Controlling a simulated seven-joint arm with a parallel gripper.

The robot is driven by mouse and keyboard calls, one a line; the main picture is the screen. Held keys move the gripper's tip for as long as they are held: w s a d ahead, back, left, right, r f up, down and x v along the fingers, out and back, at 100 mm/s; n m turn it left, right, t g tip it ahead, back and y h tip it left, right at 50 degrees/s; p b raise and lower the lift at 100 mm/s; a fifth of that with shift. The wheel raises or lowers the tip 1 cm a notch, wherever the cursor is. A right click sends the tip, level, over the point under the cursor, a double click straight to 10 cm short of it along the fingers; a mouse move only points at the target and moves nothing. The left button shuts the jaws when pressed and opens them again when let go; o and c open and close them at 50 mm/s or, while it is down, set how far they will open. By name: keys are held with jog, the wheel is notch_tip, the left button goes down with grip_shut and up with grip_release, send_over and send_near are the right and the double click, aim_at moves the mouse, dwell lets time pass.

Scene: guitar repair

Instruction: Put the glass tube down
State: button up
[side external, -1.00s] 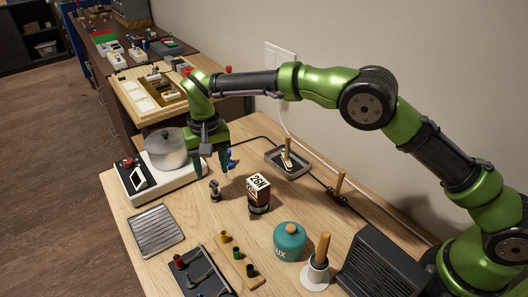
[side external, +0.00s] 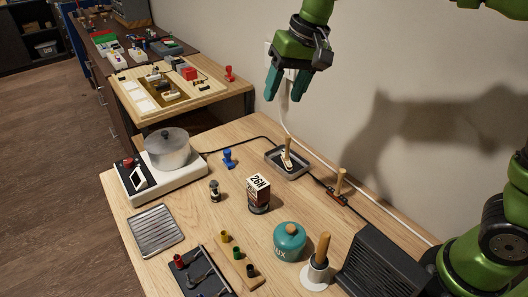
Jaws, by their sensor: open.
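A small upright piece with dark ends and a paler middle (side external: 214,191), which looks like the glass tube, stands on the wooden bench (side external: 185,228), between the hotplate and the box marked 26N. It is too small to make out clearly. My gripper (side external: 285,88) is high up near the wall, well clear of the tube, with its two teal fingers apart. Nothing shows between them.
A hotplate (side external: 130,190) with a lidded pot (side external: 168,152) stands at left.

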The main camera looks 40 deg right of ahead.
jog(key=s+d+f+t, duration=0.2)
jog(key=s+d, duration=0.2)
jog(key=s, duration=0.5)
jog(key=s+d+f+t, duration=0.2)
jog(key=s+d, duration=0.2)
jog(key=s, duration=0.5)
jog(key=shift+s+d+m, duration=0.25)
jog(key=shift+d+m, duration=0.1)
jog(key=shift+m, duration=0.05)
